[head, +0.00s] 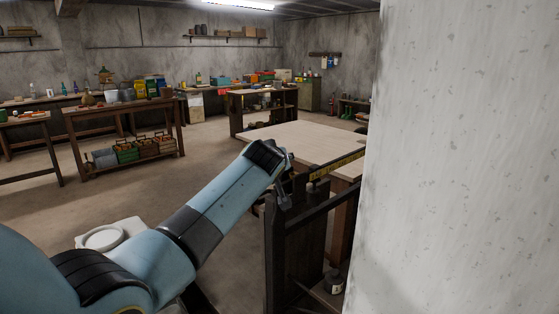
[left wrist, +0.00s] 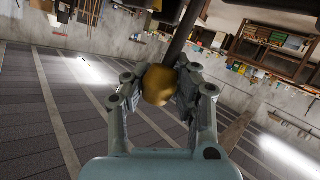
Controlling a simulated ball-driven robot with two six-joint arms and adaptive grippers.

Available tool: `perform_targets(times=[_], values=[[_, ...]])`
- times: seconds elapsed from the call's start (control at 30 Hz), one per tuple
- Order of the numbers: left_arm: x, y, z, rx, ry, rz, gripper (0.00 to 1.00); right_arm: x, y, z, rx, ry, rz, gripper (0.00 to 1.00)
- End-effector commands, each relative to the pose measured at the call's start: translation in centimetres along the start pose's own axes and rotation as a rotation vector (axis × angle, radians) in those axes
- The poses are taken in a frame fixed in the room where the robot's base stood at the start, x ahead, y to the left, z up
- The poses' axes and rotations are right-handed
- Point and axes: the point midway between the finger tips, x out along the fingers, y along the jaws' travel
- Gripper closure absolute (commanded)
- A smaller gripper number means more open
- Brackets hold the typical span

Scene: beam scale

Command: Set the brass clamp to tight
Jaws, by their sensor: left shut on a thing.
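My left gripper (head: 286,190) is at the near end of the beam scale, beside its dark wooden post (head: 283,250). In the left wrist view, the left gripper (left wrist: 165,78) has its fingers closed on both sides of a rounded brass piece (left wrist: 157,87), which looks like the brass clamp. A dark bar (left wrist: 184,38) runs up from behind the brass piece. In the head view the clamp is hidden by my gripper and arm. The beam with a yellow marked strip (head: 338,164) extends to the right from the gripper. The clamp's setting cannot be read. My right gripper is not in view.
A pale pillar (head: 465,150) fills the right side and cuts off the scale. A light-topped table (head: 300,140) stands behind the beam. A bench (head: 120,108) with containers is at left, with open floor between.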

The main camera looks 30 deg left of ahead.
Motion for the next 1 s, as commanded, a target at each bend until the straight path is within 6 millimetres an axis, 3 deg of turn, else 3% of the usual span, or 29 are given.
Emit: perform_targets(times=[0.1,0.13,0.33,0.73,1.0], values=[[-0.1,0.3,-0.1,-0.011,0.001,0.007,1.0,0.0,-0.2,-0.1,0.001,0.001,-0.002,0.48],[-0.1,0.3,-0.1,-0.011,0.001,0.007,0.72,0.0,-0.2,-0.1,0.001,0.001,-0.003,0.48],[0.0,0.2,0.0,-0.005,0.001,0.004,0.48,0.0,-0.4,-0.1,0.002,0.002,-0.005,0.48],[-1.0,0.1,0.0,-0.001,0.001,0.001,0.48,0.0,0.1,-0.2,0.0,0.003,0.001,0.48],[-6.1,0.1,0.1,-0.003,0.001,0.004,0.48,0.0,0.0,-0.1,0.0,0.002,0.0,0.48]])
